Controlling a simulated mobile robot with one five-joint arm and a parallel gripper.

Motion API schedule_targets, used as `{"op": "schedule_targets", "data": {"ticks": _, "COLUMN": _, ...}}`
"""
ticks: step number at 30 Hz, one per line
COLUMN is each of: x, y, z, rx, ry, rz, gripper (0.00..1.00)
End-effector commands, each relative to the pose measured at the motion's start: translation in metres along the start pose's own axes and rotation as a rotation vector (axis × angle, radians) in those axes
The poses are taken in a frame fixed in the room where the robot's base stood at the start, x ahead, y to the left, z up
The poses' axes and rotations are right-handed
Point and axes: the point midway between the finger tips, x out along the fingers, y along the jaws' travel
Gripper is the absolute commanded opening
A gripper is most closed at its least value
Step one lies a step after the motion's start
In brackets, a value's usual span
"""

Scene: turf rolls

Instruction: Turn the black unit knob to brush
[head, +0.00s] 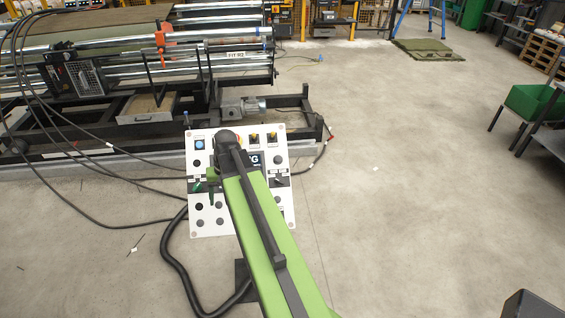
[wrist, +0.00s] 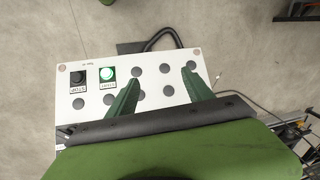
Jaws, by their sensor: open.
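The white control panel (head: 199,225) stands in front of me, partly covered by my arm. A black knob (head: 197,163) shows at its upper left. I cannot read its label, and cannot tell whether it is the unit knob or how it is set. My gripper is open, with its two green fingers (wrist: 161,78) apart over the panel (wrist: 188,112) in the wrist view. Nothing shows between the fingertips except panel face and dark discs.
In the wrist view a black button (wrist: 78,76) and a lit green button (wrist: 107,73) sit at left, with several dark discs. A roller machine (head: 243,106) stands behind the panel. Black cables (head: 172,245) lie at left.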

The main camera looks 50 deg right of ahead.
Motion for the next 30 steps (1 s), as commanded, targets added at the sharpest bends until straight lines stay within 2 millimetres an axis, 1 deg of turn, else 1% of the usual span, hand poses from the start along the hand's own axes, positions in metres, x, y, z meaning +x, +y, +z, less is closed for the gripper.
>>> {"op": "schedule_targets", "data": {"ticks": 1, "x": -0.052, "y": 0.043, "z": -0.025, "rx": 0.111, "ry": 0.019, "rz": -0.027, "gripper": 0.60}}
{"op": "schedule_targets", "data": {"ticks": 2, "x": -0.067, "y": 0.068, "z": -0.034, "rx": 0.168, "ry": 0.031, "rz": -0.044, "gripper": 0.60}}
{"op": "schedule_targets", "data": {"ticks": 3, "x": -0.086, "y": 0.100, "z": -0.043, "rx": 0.241, "ry": 0.046, "rz": -0.065, "gripper": 0.60}}
{"op": "schedule_targets", "data": {"ticks": 5, "x": -0.112, "y": 0.145, "z": -0.051, "rx": 0.339, "ry": 0.068, "rz": -0.093, "gripper": 0.60}}
{"op": "schedule_targets", "data": {"ticks": 6, "x": -0.126, "y": 0.172, "z": -0.055, "rx": 0.395, "ry": 0.082, "rz": -0.111, "gripper": 0.60}}
{"op": "schedule_targets", "data": {"ticks": 7, "x": -0.135, "y": 0.190, "z": -0.056, "rx": 0.430, "ry": 0.091, "rz": -0.121, "gripper": 0.60}}
{"op": "schedule_targets", "data": {"ticks": 9, "x": -0.151, "y": 0.223, "z": -0.057, "rx": 0.498, "ry": 0.109, "rz": -0.142, "gripper": 0.60}}
{"op": "schedule_targets", "data": {"ticks": 11, "x": -0.159, "y": 0.243, "z": -0.056, "rx": 0.537, "ry": 0.120, "rz": -0.153, "gripper": 0.60}}
{"op": "schedule_targets", "data": {"ticks": 12, "x": -0.162, "y": 0.251, "z": -0.056, "rx": 0.553, "ry": 0.124, "rz": -0.158, "gripper": 0.60}}
{"op": "schedule_targets", "data": {"ticks": 14, "x": -0.164, "y": 0.258, "z": -0.055, "rx": 0.567, "ry": 0.128, "rz": -0.163, "gripper": 0.60}}
{"op": "schedule_targets", "data": {"ticks": 20, "x": -0.158, "y": 0.259, "z": -0.054, "rx": 0.569, "ry": 0.129, "rz": -0.163, "gripper": 0.60}}
{"op": "schedule_targets", "data": {"ticks": 23, "x": -0.148, "y": 0.259, "z": -0.056, "rx": 0.568, "ry": 0.129, "rz": -0.163, "gripper": 0.60}}
{"op": "schedule_targets", "data": {"ticks": 26, "x": -0.133, "y": 0.257, "z": -0.058, "rx": 0.567, "ry": 0.129, "rz": -0.162, "gripper": 0.60}}
{"op": "schedule_targets", "data": {"ticks": 30, "x": -0.104, "y": 0.255, "z": -0.062, "rx": 0.567, "ry": 0.129, "rz": -0.162, "gripper": 0.60}}
